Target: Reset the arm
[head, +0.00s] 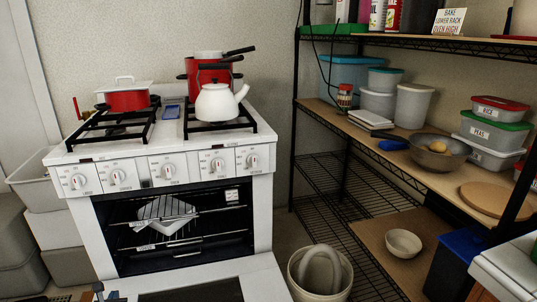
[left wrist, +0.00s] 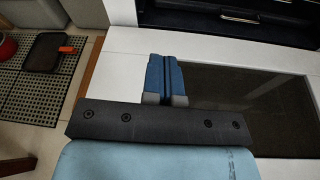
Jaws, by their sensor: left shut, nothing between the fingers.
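My left gripper (left wrist: 166,62) shows in the left wrist view with its blue fingers pressed together and nothing between them. It is over the white lowered oven door (left wrist: 240,65), beside the door's dark glass panel. I cannot tell its height above the door. In the head view, only a small dark piece at the bottom left edge may belong to it. The white stove (head: 165,150) stands with its oven open, and a folded striped cloth-like item (head: 163,213) lies on the rack inside. My right gripper is not in view.
A red pot (head: 127,98) and a white kettle (head: 218,102) stand on the stove. Shelves (head: 420,165) with containers and bowls are at the right. A white bin (head: 345,270) stands on the floor between. A perforated mat (left wrist: 70,100) lies left of the door.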

